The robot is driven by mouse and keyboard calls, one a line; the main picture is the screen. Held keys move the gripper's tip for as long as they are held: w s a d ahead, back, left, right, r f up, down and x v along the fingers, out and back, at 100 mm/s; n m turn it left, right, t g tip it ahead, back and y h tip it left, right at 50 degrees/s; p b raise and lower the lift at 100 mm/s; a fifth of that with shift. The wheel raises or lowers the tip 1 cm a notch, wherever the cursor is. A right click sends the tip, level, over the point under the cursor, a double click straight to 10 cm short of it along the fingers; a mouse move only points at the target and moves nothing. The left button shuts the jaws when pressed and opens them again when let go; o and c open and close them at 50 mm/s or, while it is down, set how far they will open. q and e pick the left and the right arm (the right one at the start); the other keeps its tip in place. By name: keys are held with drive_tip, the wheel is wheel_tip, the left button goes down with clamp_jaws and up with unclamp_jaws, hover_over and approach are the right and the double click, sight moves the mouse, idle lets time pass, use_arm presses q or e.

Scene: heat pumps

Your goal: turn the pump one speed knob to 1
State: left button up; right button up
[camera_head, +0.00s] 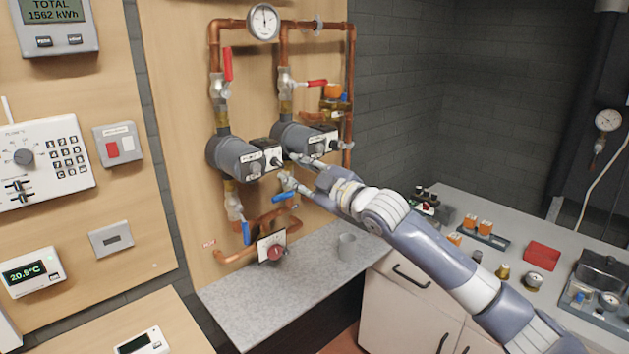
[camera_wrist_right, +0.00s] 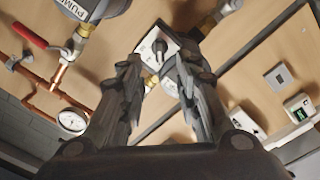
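Two grey pumps sit on copper pipes on the wooden wall panel: the left pump (camera_head: 228,154) and the right pump (camera_head: 291,134). Each has a black box with a pale label and a dark knob on its front: the left knob (camera_head: 278,162) and the right knob (camera_head: 333,144). The labels are too small to read in the head view. My right gripper (camera_head: 286,174) is just right of and below the left pump's knob. In the right wrist view its fingers are apart, with a dark knob on a white plate (camera_wrist_right: 158,46) just beyond and between the tips, apparently untouched. My left gripper is out of view.
A red lever valve (camera_head: 316,83) and blue lever valves (camera_head: 246,232) are near the pumps.

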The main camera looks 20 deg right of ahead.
drive_tip(key=v, duration=0.6)
drive_tip(key=shift+s, duration=0.1)
